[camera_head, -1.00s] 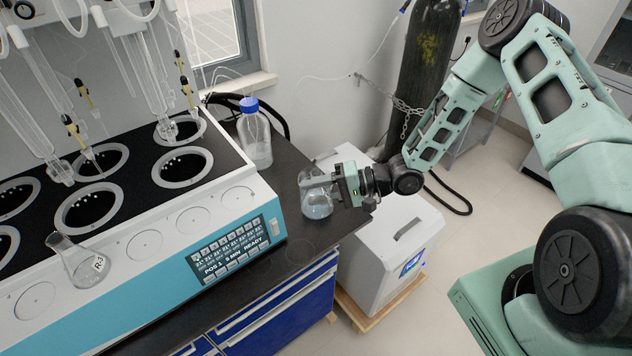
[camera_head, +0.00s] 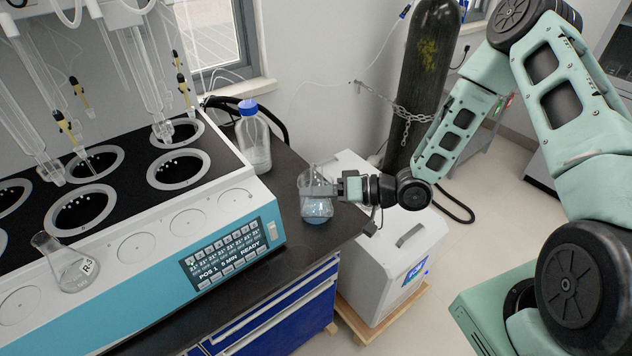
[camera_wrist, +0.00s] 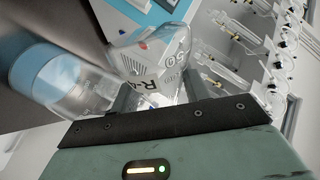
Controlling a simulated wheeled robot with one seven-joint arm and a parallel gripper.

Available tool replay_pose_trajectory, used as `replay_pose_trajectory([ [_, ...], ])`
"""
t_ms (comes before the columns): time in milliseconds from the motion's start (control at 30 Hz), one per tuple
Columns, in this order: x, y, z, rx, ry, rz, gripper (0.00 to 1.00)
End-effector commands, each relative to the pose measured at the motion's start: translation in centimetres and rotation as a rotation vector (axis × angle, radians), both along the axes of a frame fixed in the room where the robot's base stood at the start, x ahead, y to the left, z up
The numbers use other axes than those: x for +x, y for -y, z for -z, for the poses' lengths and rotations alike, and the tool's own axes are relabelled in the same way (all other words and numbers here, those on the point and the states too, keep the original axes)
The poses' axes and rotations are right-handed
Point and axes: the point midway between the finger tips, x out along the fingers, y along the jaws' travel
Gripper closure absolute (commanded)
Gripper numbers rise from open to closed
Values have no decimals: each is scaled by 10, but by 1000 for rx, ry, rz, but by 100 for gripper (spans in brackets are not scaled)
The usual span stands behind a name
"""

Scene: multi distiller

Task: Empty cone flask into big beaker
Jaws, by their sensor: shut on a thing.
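A clear conical flask with a black "R" label (camera_wrist: 150,62) is between my gripper's two fingers (camera_wrist: 155,97), and the gripper is shut on it. In the head view my gripper (camera_head: 318,190) is at the right end of the dark bench. A glass beaker with pale blue liquid (camera_head: 317,210) is right at the gripper there; flask and beaker overlap, so I cannot tell them fully apart. In the wrist view the beaker (camera_wrist: 70,82) lies to the left, close beside the flask. Whether liquid is flowing, I cannot tell.
A multi-position distiller (camera_head: 130,235) with glass columns fills the left. Another conical flask, labelled R-3 (camera_head: 70,265), rests on its front ledge. A blue-capped bottle (camera_head: 253,140) stands behind. A white box unit (camera_head: 385,250) and a dark gas cylinder (camera_head: 425,70) stand right of the bench.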

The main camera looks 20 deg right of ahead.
Motion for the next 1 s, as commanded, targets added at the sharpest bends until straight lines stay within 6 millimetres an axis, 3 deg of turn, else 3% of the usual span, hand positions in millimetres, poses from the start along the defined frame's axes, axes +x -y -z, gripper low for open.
replay_pose_trajectory([
  [233,3,1,-5,-75,236,-1,81],
  [1000,-10,-4,75,-155,494,0,81],
])
